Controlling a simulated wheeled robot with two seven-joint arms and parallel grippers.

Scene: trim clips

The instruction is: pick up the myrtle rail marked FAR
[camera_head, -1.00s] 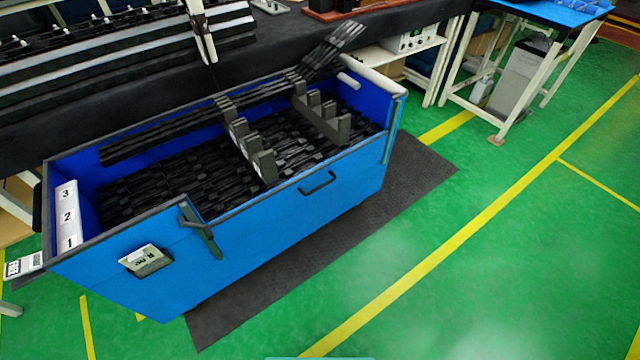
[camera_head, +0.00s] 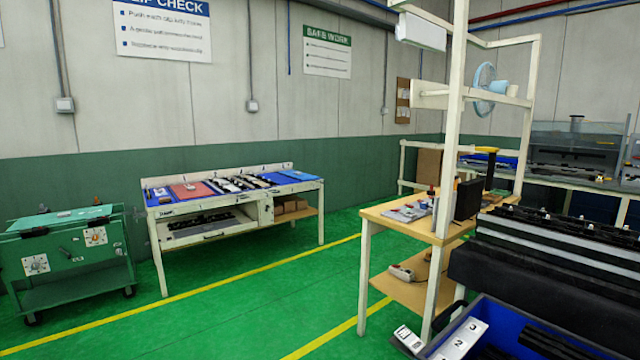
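No rail that I can read as marked FAR shows, and I cannot make out a myrtle-coloured rail. Black rails (camera_head: 548,343) lie in the blue crate (camera_head: 497,308) at the bottom right, which is cut off by the frame. A white label strip (camera_head: 462,340) with the numbers 2 and 3 is on the crate's inner end. Several long dark and silver rails (camera_head: 560,258) lie on the black bench above the crate. Neither of my grippers is in view.
A wooden-topped bench (camera_head: 405,222) with a white post stands left of the crate. A white table (camera_head: 235,211) with blue mats and a green cart (camera_head: 68,262) stand along the far wall. Green floor (camera_head: 255,290) with yellow lines is clear between them.

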